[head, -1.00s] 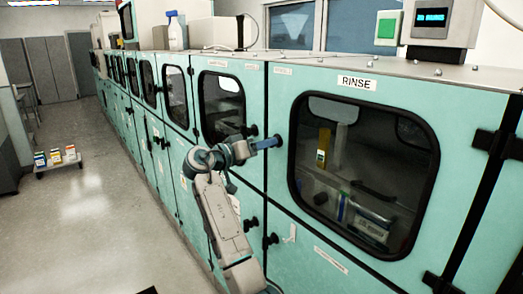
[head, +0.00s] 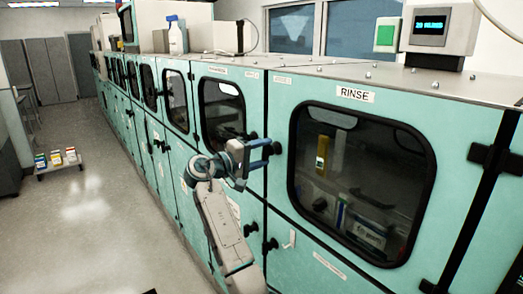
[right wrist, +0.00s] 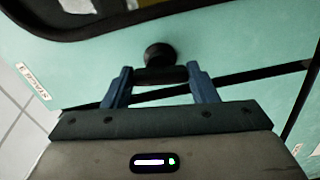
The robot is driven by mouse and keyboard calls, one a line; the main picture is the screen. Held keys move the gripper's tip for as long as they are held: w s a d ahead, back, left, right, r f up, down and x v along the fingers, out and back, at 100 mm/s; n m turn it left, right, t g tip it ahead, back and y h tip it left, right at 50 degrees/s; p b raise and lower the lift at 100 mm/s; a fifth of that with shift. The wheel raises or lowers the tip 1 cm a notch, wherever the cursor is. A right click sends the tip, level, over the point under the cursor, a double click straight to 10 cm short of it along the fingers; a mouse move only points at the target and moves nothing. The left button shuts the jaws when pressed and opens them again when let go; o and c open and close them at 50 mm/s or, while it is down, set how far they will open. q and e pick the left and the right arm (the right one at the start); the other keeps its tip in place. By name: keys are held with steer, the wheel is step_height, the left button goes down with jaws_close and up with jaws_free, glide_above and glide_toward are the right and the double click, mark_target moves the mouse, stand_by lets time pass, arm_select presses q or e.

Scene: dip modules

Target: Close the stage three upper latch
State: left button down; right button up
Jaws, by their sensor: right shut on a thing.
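My right gripper (head: 264,154) is at the upper part of the teal cabinet front, at the seam between the RINSE door (head: 283,200) and the door left of it. Its two blue fingers reach toward the black upper latch (right wrist: 160,75). In the right wrist view the fingers (right wrist: 160,82) stand apart on either side of the latch's dark bar and are shut on it. The round black knob (right wrist: 158,54) shows just beyond the fingertips. In the head view the fingers partly cover the latch. My left gripper is not in view.
Another black knob (head: 251,133) is just above the gripper. Lower knobs (head: 252,226) and (head: 271,244) sit beneath on the cabinet. A white bottle (head: 176,36) stands on the cabinet top. The floor (head: 90,215) at left is open, with a low cart (head: 60,165) farther back.

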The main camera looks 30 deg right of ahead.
steer(key=shift+r+n+p, duration=0.15)
steer(key=shift+n+p, duration=0.25)
steer(key=shift+n, duration=0.5)
steer(key=o, duration=1)
steer(key=shift+w, duration=0.1)
steer(key=shift+a+f, duration=0.1)
steer(key=shift+f, duration=0.1)
